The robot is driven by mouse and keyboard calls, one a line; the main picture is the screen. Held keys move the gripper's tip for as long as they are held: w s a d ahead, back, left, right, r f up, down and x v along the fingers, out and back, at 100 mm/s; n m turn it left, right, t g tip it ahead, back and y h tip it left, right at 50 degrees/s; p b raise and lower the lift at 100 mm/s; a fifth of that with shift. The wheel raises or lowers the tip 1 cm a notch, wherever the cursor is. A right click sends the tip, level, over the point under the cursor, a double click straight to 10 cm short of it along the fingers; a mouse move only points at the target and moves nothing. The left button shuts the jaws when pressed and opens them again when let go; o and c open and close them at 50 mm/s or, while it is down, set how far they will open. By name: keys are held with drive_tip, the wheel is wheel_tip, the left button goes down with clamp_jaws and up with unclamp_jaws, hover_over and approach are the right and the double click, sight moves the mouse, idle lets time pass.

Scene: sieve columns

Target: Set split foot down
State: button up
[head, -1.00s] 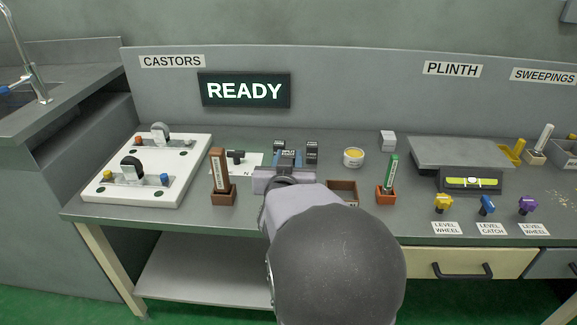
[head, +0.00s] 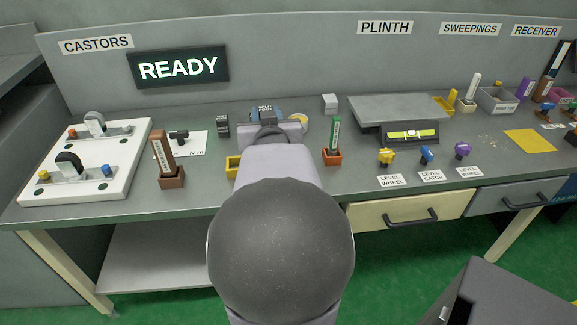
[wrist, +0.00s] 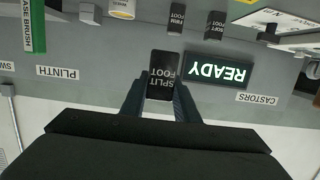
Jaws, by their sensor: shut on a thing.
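The split foot (wrist: 163,75) is a dark block with "SPLIT FOOT" in pale letters. In the wrist view it stands out between the two fingers of my gripper (wrist: 160,97), which is shut on it. In the head view the split foot (head: 265,109) shows just beyond my gripper (head: 267,124), over the middle of the bench. My arm hides the bench below it, so I cannot tell its height above the surface. The wrist view also shows the firm foot (wrist: 176,18) and the soft foot (wrist: 214,25), apart from the held one.
A dark block (head: 222,126) stands left of my gripper. A brown brush (head: 163,152) and the white castor board (head: 125,165) are to the left. The screen (head: 178,69) reads READY.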

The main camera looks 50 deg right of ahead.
drive_tip(key=shift+s+d+f+b, duration=0.55)
drive_tip(key=shift+s+f, duration=0.25)
drive_tip(key=shift+f, duration=0.45)
drive_tip(key=shift+s+d+f+b, duration=0.55)
drive_tip(key=shift+s+f, duration=0.2)
drive_tip(key=shift+f, duration=0.45)
drive_tip(key=shift+s+d+f+b, duration=0.5)
drive_tip(key=shift+s+f, duration=0.3)
drive_tip(key=shift+f, duration=0.45)
drive_tip(key=shift+f, duration=0.1)
drive_tip(key=shift+f+b, duration=0.95)
drive_tip(key=shift+f, duration=0.85)
drive_tip(key=shift+f, duration=0.15)
drive_tip(key=o, duration=0.8)
